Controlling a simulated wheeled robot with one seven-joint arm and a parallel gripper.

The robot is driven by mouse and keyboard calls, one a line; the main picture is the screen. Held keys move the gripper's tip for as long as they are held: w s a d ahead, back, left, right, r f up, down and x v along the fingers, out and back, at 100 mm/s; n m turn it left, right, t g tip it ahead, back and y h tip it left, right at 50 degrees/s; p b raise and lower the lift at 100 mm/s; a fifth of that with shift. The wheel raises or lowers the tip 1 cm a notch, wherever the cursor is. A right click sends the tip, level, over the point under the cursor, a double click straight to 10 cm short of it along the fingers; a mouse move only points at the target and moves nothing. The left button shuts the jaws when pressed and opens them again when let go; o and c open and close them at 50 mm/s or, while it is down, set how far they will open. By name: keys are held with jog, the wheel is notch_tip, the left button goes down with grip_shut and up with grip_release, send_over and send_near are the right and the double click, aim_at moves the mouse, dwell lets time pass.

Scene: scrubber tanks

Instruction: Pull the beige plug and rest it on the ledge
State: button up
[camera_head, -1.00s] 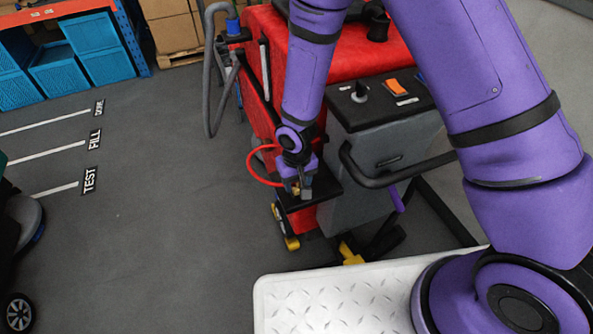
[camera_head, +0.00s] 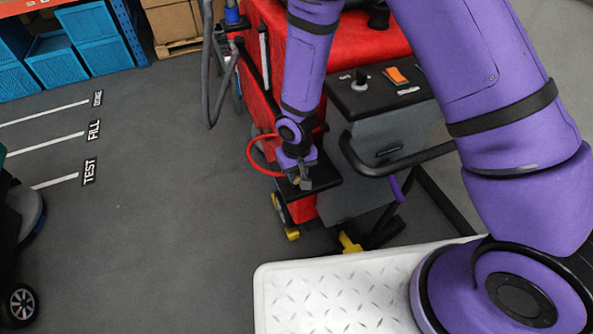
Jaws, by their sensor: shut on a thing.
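My gripper (camera_head: 301,183) is at the end of the purple arm, pointing down over the black ledge (camera_head: 324,177) on the side of the red and grey scrubber. It is shut on a small tan piece, the beige plug (camera_head: 296,181), mostly hidden between the fingers. A red cable (camera_head: 251,152) loops out to the left of the gripper. I cannot tell whether the plug touches the ledge, and the socket is not clear in this view.
The scrubber's grey housing (camera_head: 350,205) and black handle bar (camera_head: 395,168) stand right of the ledge. Yellow parts (camera_head: 348,243) sit low near the floor. Blue crates (camera_head: 55,60) are at the upper left.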

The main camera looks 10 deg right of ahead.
aim_at(297, 175)
jog(key=shift+r, duration=2.5)
